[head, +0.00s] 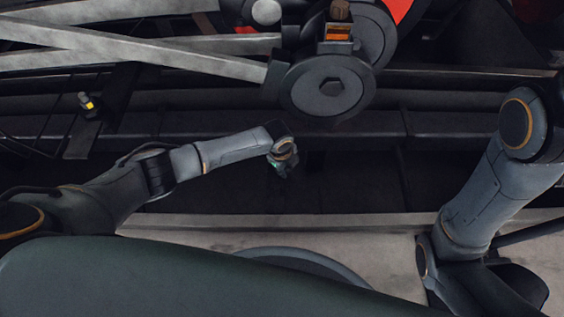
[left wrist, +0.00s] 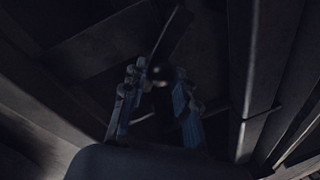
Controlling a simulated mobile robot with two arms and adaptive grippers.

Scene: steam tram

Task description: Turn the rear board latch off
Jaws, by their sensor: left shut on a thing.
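My left gripper (head: 284,165) is in the middle of the head view, low against the dark side of the tram. It is small and partly hidden by its own wrist there. The left wrist view shows its two bluish fingers (left wrist: 159,85) on either side of a dark latch handle with a round knob end (left wrist: 158,74). The gripper is shut on this handle. The picture is very dark, so the latch's exact angle cannot be told. My right arm comes in at the right of the head view; its gripper does not show.
A large dark round wheel hub (head: 330,86) and pale grey rods (head: 150,50) lie above my left gripper. A small fitting with a yellow mark (head: 88,103) stands at the left. A pale ledge (head: 380,222) runs below. Dark slanted panels (left wrist: 265,70) surround the left gripper closely.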

